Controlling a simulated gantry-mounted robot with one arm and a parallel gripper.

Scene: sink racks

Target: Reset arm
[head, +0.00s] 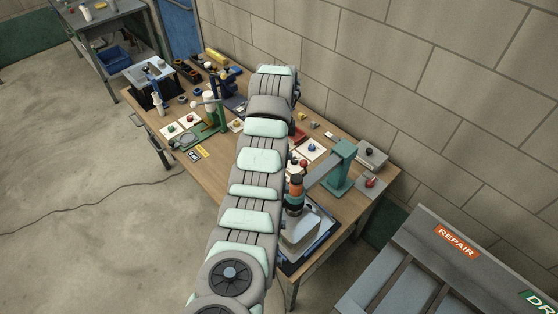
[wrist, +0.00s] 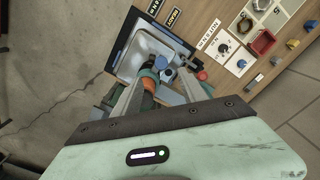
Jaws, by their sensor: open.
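My arm reaches up the middle of the head view over the wooden workbench (head: 215,178), and its far end hides my gripper there. In the wrist view my gripper (wrist: 162,76) is open, with its two grey fingers pointing away from the camera. An orange, black and teal cylinder (wrist: 149,84) shows between the fingers, and I cannot tell how far below them it is. A similar cylinder (head: 295,188) stands beside my arm in the head view. A pale basin (wrist: 146,50) lies beyond the fingertips in the wrist view.
A green stand (head: 342,168) and a grey box (head: 371,155) are right of my arm. A green-based stand (head: 203,137) and small parts crowd the bench's left. A grey cabinet marked REPAIR (head: 410,270) is at lower right. The block wall borders the bench; open floor lies left.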

